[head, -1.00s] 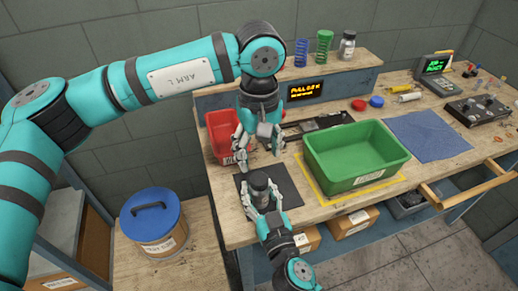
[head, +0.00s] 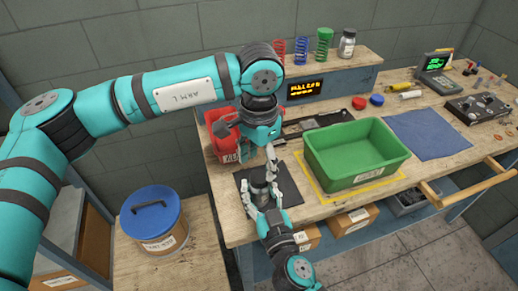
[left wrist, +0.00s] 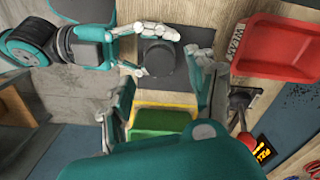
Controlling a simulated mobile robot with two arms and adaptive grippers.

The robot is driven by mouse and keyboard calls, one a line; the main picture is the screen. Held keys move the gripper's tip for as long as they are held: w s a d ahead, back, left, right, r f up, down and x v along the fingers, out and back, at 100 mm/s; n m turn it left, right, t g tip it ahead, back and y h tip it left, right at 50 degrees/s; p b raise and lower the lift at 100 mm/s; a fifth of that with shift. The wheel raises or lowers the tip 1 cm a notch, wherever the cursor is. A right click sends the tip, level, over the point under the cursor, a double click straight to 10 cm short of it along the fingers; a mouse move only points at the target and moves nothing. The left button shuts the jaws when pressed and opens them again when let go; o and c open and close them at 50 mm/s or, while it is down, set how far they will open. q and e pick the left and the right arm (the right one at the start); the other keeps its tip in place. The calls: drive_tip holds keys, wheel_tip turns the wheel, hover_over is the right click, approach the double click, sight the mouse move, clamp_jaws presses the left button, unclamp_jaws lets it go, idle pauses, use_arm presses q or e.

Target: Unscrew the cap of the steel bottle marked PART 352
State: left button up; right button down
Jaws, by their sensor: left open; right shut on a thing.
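The steel bottle (head: 258,186) stands upright on a dark mat (head: 284,180) at the table's front left. Its round dark cap shows from above in the left wrist view (left wrist: 157,57). My right gripper (head: 263,203) is shut around the bottle's body from the front. My left gripper (head: 261,168) points down over the bottle, its fingers open. In the left wrist view its fingers (left wrist: 165,78) stand apart on either side of the cap; I cannot tell whether they touch it. The left fingers partly hide the bottle in the head view, and no marking is readable.
A red bin (head: 217,138) stands just behind left of the mat, and a green bin (head: 357,155) to the right. A blue cloth (head: 428,136) lies further right. Springs and a jar (head: 347,45) stand on the back shelf. A blue-lidded bucket (head: 153,215) is at left.

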sight(259, 176)
use_arm(q)
drive_tip(key=shift+f, duration=2.2)
